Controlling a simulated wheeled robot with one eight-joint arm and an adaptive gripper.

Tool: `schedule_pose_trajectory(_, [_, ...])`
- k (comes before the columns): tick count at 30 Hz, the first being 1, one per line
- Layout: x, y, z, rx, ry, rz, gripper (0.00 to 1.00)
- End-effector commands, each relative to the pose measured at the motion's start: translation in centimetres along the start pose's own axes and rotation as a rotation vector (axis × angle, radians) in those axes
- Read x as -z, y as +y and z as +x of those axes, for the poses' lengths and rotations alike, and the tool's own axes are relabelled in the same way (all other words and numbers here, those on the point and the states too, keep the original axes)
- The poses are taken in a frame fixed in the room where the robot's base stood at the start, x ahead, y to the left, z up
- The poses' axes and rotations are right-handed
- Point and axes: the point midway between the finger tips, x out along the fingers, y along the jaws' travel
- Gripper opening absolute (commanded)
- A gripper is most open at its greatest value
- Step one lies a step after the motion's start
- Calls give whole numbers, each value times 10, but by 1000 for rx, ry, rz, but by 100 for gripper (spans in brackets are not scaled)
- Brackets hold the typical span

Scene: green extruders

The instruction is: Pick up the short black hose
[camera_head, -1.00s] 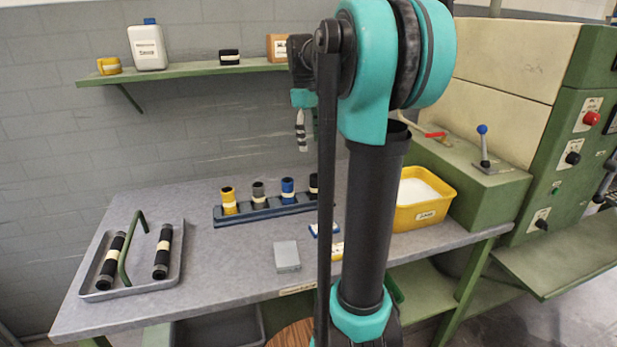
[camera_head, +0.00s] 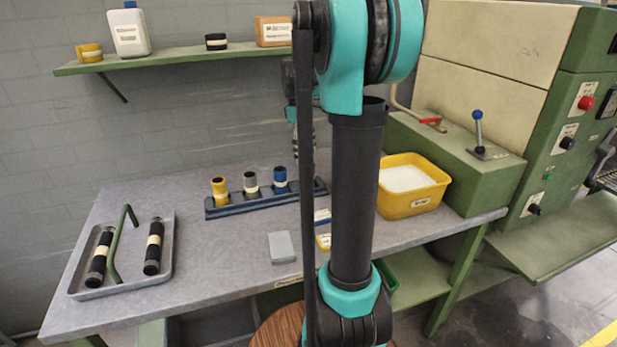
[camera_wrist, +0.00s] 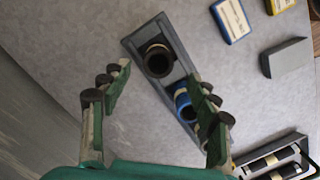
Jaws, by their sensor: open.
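The short black hose (camera_wrist: 158,62) stands upright in the grey-blue rack (camera_head: 265,207), at its end in the wrist view, with a light band below its dark open top. In the head view it is hidden behind my arm. The blue hose (camera_wrist: 184,101) stands beside it in the rack and also shows in the head view (camera_head: 280,180). My gripper (camera_wrist: 160,82) is open and empty, its fingers spread wide in the wrist view with the black and blue hoses showing between them. It appears above the rack, apart from the black hose.
Yellow (camera_head: 219,191) and grey (camera_head: 250,183) hoses share the rack. A metal tray (camera_head: 127,286) at left holds two longer black hoses and a green bent handle. A grey block (camera_head: 281,247) lies in front of the rack. A yellow bin (camera_head: 411,204) stands at right.

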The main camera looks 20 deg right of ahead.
Motion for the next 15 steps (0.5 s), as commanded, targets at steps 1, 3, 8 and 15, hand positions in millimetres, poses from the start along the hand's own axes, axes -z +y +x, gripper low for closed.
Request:
schedule_pose_trajectory(1, [0,0,2,0,0,0,61])
schedule_pose_trajectory(3, [0,1,9,0,0,1,61])
schedule_pose_trajectory(8, [-2,3,32,0,0,2,61])
schedule_pose_trajectory(15, [-2,3,52,0,1,1,61])
